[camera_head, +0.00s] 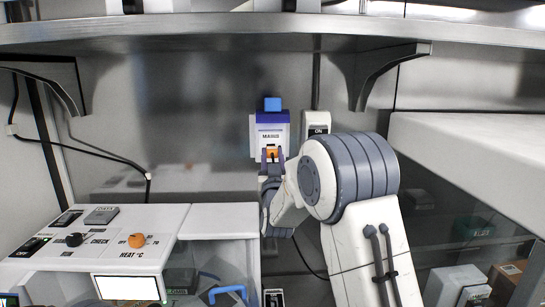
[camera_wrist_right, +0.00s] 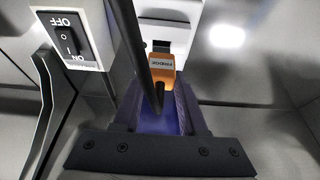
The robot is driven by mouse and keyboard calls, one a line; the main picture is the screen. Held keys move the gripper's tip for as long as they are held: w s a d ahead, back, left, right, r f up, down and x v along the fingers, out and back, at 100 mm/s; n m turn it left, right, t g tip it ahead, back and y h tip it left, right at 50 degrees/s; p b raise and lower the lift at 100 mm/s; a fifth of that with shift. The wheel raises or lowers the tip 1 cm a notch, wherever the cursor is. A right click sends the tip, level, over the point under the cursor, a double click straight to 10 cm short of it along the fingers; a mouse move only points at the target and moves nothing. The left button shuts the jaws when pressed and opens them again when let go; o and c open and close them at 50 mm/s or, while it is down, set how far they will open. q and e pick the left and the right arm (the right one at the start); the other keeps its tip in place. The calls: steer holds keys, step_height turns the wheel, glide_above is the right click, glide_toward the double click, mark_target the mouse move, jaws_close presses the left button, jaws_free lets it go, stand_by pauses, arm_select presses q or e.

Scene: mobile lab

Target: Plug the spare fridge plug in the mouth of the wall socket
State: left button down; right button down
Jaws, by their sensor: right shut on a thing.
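The wall socket (camera_head: 270,133) is a white box with a blue band, marked MAINS, on the back wall. My right gripper (camera_head: 272,158) is directly in front of its lower part, shut on the orange plug (camera_head: 271,152). In the right wrist view the plug (camera_wrist_right: 162,68) carries an upside-down label and sits between the fingers (camera_wrist_right: 160,95), pointing at the white socket (camera_wrist_right: 168,25). A dark slot shows just past the plug's end. I cannot tell whether the plug touches or enters the socket. A dark cable crosses in front. My left gripper is not in view.
A white switch box (camera_head: 317,125) marked ON is close to the socket's right; it also shows in the wrist view (camera_wrist_right: 70,38). A metal shelf (camera_head: 220,30) with brackets runs overhead. A white panel with knobs (camera_head: 100,238) stands at lower left.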

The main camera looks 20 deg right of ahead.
stand_by(0.4)
steer(key=shift+b, duration=0.5)
stand_by(0.4)
steer(key=shift+b, duration=0.5)
stand_by(0.4)
steer(key=shift+b, duration=0.45)
steer(key=shift+w+d, duration=0.2)
steer(key=shift+w, duration=0.4)
steer(key=shift+w+d, duration=0.15)
steer(key=shift+w, duration=0.45)
steer(key=shift+s, duration=0.15)
